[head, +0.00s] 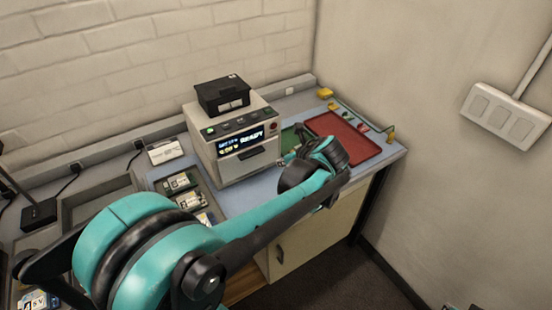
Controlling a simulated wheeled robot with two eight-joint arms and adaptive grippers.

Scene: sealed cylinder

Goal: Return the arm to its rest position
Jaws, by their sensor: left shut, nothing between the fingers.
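My left arm, teal and black, reaches from the lower left across the front of the bench. Its left gripper (291,157) is beside the right side of the white machine (244,140), above the bench near a green area (291,138). The gripper is small in view and partly hidden behind its own wrist; it is shut with nothing held. The machine has a lit display reading READY and a black box (223,95) on top. My right gripper does not show.
A red tray (343,138) lies at the bench's right end, with small yellow and green items along its back. Labelled items lie in a tray (157,184) left of the machine. A wall meets the bench on the right; a power strip (504,116) hangs there.

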